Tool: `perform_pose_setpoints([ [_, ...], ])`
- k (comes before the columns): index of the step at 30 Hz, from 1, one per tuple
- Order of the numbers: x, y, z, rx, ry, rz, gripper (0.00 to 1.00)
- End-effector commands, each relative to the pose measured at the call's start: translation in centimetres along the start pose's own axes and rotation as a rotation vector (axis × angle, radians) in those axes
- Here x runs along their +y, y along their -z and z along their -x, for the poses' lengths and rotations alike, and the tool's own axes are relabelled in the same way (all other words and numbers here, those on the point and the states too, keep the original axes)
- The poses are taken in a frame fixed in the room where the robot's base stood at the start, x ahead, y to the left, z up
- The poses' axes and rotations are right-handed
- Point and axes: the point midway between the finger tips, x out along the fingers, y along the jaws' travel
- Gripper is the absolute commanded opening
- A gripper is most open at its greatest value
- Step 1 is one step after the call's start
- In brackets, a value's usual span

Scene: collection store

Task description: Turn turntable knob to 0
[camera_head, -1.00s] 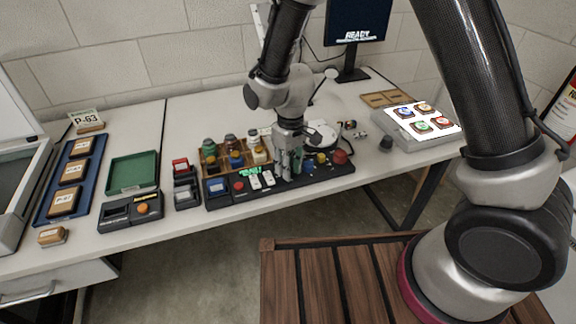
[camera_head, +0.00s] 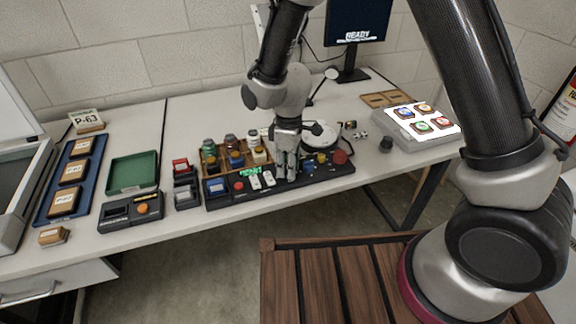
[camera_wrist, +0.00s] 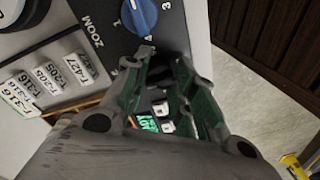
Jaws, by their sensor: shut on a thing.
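My gripper (camera_head: 286,172) points down at the black control panel (camera_head: 225,199), right of its white switches and green display. In the wrist view my gripper (camera_wrist: 168,62) has its fingertips closed around a small dark knob, which I take as the turntable knob; it is mostly hidden between the fingers. Its pointer and scale cannot be read. A blue knob (camera_wrist: 140,14) with a white pointer and digits around it sits just beyond the fingertips, near the word ZOOM. The white round turntable (camera_head: 321,137) stands behind the panel.
A wooden rack of small bottles (camera_head: 212,158) stands close behind the panel. A green tray (camera_head: 133,173) is left.

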Motion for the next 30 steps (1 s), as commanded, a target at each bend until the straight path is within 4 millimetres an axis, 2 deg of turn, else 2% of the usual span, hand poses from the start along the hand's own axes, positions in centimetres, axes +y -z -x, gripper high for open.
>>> perform_pose_setpoints([
  [10, 0.1, 0.1, 0.1, 0.002, -0.002, 0.002, 0.02],
  [11, 0.1, 0.1, 0.1, 0.002, -0.002, 0.002, 0.32],
  [12, 0.1, 0.1, 0.1, 0.002, -0.002, 0.002, 0.36],
  [23, 0.1, 0.1, 0.4, 0.002, -0.002, 0.001, 0.36],
  [26, 0.1, 0.1, 1.7, 0.004, -0.003, 0.002, 0.36],
  [30, 0.1, 0.1, 4.7, 0.005, -0.003, 0.002, 0.36],
])
